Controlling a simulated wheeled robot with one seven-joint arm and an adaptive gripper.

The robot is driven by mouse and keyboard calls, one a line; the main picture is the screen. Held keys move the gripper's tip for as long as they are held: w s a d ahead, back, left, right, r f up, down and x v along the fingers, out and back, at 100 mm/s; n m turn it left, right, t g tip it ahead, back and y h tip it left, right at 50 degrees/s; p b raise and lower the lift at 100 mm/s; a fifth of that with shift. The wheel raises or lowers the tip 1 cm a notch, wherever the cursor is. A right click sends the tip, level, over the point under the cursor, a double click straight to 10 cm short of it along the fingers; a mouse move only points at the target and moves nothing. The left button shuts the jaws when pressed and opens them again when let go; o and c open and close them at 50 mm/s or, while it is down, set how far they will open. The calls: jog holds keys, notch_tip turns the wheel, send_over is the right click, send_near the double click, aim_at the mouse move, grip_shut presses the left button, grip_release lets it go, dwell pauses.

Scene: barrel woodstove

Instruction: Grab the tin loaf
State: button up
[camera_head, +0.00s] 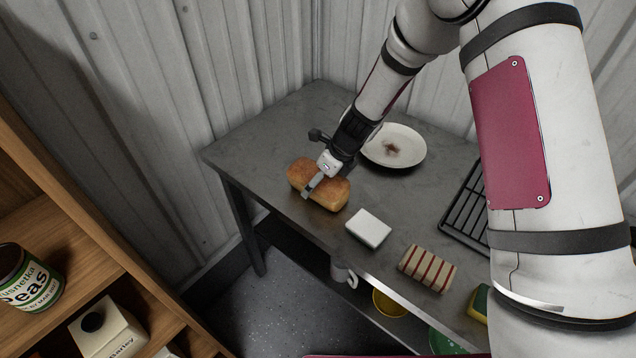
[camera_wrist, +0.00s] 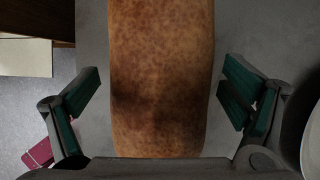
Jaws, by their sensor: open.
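The tin loaf (camera_head: 328,194) is a golden-brown, rounded block of bread lying on the grey metal table near its left end. In the wrist view the loaf (camera_wrist: 160,80) fills the middle, running from the top edge down to the gripper body. My gripper (camera_head: 313,161) is above the loaf in the head view and hides part of it. In the wrist view its two green-padded fingers (camera_wrist: 158,100) are open, one on each side of the loaf, with a gap on both sides. I cannot tell how far the fingertips reach down beside it.
On the grey table (camera_head: 262,150), a white plate (camera_head: 408,158) with a dark stain stands behind the loaf. A white block (camera_head: 368,229), a striped cloth (camera_head: 427,268) and a black rack (camera_head: 466,212) lie to the right. A wooden shelf (camera_head: 75,225) stands at left.

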jog(key=shift+f, duration=0.15)
jog(key=c, duration=1.4)
jog(key=shift+c, duration=0.2)
